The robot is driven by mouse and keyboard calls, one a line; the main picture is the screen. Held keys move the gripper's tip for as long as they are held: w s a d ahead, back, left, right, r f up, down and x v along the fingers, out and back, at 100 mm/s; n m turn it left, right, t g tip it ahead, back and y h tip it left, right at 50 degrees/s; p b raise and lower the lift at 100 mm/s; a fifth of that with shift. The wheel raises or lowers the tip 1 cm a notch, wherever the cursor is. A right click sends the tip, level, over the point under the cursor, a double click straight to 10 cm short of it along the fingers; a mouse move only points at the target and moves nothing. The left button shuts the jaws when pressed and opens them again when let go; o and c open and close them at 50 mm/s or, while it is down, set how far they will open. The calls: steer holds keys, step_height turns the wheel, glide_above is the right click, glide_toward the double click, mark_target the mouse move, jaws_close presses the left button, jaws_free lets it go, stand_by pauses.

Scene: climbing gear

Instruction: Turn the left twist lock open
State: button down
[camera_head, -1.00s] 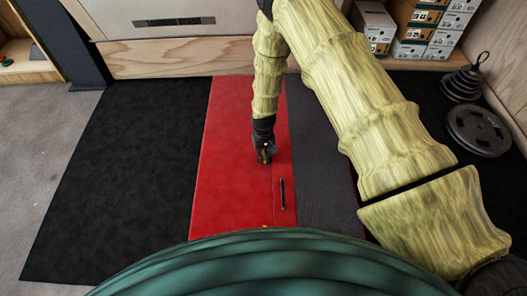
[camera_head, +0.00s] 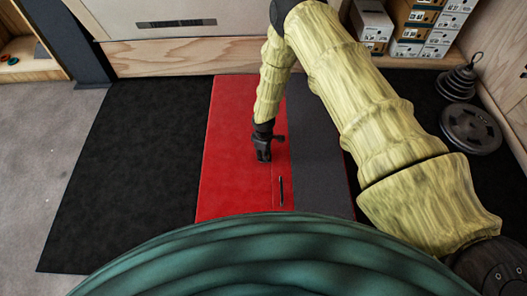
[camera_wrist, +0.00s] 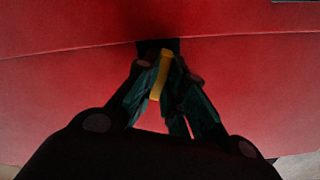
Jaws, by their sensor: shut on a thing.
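The yellow twist lock (camera_wrist: 160,74) shows in the wrist view between my fingers, its long side tilted slightly, in front of a dark fitting on the red surface. My gripper (camera_wrist: 163,88) is closed on it, with dark green finger pads on both sides. In the head view my gripper (camera_head: 263,155) reaches down to the red panel (camera_head: 232,140), near its seam. The lock is hidden there behind the dark fingers. A slim black handle (camera_head: 281,191) lies on the red panel, nearer and to the right of my gripper.
A dark grey panel (camera_head: 318,150) adjoins the red one on the right. Black matting (camera_head: 130,150) lies to the left. Weight plates (camera_head: 470,129) stand at the right, with stacked boxes (camera_head: 413,25) at the back right. The matting at left is clear.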

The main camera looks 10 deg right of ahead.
steer(key=shift+n+p, duration=0.55)
steer(key=shift+n, duration=1.55)
steer(key=c, duration=1.5)
jaws_free()
step_height(320, 180, up, 12)
